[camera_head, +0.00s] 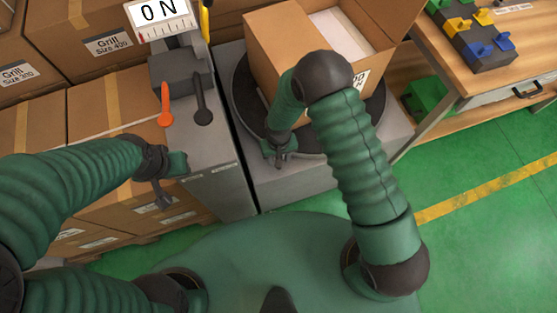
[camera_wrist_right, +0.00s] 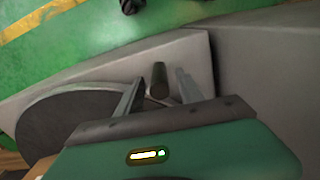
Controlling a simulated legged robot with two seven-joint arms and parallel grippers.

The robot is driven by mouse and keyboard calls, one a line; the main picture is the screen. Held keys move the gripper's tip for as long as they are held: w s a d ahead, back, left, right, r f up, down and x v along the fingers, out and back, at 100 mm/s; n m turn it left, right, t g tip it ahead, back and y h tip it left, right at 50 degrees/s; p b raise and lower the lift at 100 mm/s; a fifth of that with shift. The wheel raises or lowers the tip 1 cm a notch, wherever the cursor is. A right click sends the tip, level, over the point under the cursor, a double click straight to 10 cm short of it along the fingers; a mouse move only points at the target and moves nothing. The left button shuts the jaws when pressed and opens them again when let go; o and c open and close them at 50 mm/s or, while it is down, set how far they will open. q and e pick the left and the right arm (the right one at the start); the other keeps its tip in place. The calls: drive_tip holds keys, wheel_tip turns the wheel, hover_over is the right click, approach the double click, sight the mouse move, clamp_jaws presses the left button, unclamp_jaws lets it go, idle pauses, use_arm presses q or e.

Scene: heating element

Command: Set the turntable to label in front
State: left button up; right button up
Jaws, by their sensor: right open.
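The turntable (camera_head: 243,88) is a dark round disc on a grey base. It also shows in the right wrist view (camera_wrist_right: 55,125). An open cardboard box (camera_head: 275,45) stands on it, with a partly hidden white label (camera_head: 361,79) on its right-hand side, behind my right arm. My right gripper (camera_head: 280,160) is low at the turntable's near edge. In the right wrist view it is open (camera_wrist_right: 160,90), with a dark upright peg (camera_wrist_right: 159,76) between its fingers; contact cannot be told. My left gripper (camera_head: 164,196) hangs before the grey control cabinet, its finger gap unclear.
Labelled Grill boxes (camera_head: 100,35) are stacked at left. A wooden table (camera_head: 470,60) with coloured parts stands at right. Green floor (camera_head: 470,230) is clear at lower right.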

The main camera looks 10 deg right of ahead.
wheel_tip(320, 180, down, 2)
clamp_jaws()
idle(0.4)
idle(1.2)
